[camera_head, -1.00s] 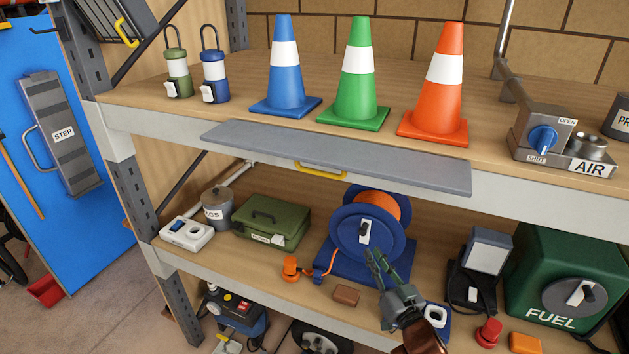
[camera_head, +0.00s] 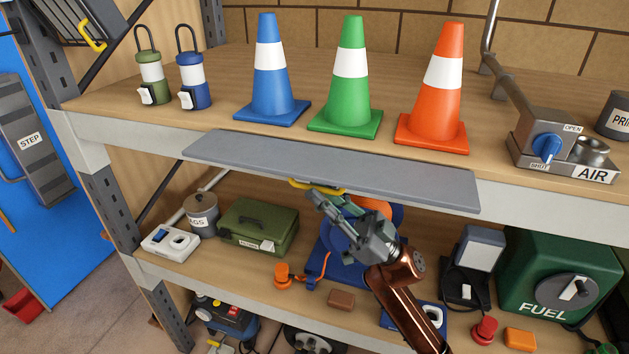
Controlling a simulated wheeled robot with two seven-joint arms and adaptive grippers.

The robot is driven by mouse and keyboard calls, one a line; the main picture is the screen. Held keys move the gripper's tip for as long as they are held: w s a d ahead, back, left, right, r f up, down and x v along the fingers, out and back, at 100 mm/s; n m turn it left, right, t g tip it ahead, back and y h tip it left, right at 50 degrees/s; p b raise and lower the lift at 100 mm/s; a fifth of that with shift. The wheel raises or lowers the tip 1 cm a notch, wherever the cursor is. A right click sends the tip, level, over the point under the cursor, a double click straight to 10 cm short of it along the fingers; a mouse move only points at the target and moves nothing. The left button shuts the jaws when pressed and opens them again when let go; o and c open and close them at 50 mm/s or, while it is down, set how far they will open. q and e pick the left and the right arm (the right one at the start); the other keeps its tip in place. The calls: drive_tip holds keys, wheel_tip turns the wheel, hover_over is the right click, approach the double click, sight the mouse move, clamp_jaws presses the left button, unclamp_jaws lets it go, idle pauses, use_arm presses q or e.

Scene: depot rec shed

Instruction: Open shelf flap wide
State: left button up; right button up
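The shelf flap (camera_head: 330,170) is a long grey panel along the front edge of the upper shelf. It juts out toward me, nearly flat. Its yellow handle (camera_head: 306,185) sits below the middle of its front edge and is partly hidden by the flap and my fingers. My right gripper (camera_head: 322,197) is just under the flap with its fingertips at the handle. Its fingers look apart; I cannot see the handle clasped between them, and contact is unclear. My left gripper is out of view.
Blue, green (camera_head: 346,120) and orange cones stand on the upper shelf behind the flap. An AIR valve box (camera_head: 567,150) is at right. Below are a green case (camera_head: 258,225), a cable reel (camera_head: 345,250) partly behind my gripper, and a FUEL box (camera_head: 545,265).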

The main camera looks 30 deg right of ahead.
drive_tip(key=shift+x, duration=0.8)
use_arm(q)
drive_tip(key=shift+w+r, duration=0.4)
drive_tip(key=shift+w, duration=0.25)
use_arm(e)
drive_tip(key=shift+w+r, duration=0.1)
drive_tip(key=shift+c, duration=0.2)
clamp_jaws()
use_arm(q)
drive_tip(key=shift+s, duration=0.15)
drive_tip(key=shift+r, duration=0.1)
use_arm(e)
drive_tip(key=shift+a, duration=0.1)
